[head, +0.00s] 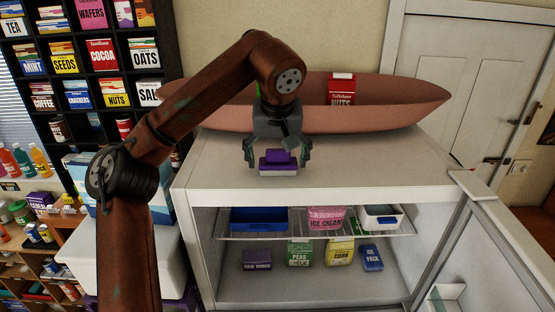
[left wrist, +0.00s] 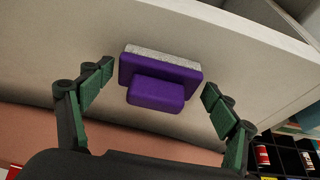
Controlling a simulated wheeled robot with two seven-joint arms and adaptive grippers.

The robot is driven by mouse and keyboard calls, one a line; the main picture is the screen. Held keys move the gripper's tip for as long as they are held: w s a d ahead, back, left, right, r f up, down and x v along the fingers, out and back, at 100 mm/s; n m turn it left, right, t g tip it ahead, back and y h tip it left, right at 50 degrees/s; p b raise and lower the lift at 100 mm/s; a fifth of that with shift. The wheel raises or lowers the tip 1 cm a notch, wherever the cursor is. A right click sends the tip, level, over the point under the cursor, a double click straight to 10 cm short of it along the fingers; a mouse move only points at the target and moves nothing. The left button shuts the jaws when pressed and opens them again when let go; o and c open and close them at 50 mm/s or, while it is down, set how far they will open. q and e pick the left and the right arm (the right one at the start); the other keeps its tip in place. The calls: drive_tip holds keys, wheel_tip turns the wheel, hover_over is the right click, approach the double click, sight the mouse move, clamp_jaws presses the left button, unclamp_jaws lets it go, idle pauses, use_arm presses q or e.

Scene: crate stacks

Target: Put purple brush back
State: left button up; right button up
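The purple brush (head: 279,161) lies on the white top of the freezer cabinet, near its front edge. It has a purple block handle and a pale pad underneath. In the left wrist view the purple brush (left wrist: 158,85) sits between the spread fingers, with a gap on both sides. My left gripper (head: 279,165) is open above and around the brush; it also shows open in the left wrist view (left wrist: 155,95). My right gripper is not in view.
A long pinkish boat-shaped tray (head: 400,112) with a red nuts box (head: 341,88) stands behind on the cabinet top (head: 380,170). The open cabinet below holds a blue bin (head: 259,219), an ice cream tub (head: 326,217) and a white bin (head: 381,217). Shelves (head: 88,50) stand left.

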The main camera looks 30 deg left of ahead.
use_arm(q)
drive_tip(key=shift+r, duration=0.1)
drive_tip(key=v, duration=1.2)
drive_tip(key=shift+w+r, duration=0.1)
idle(0.3)
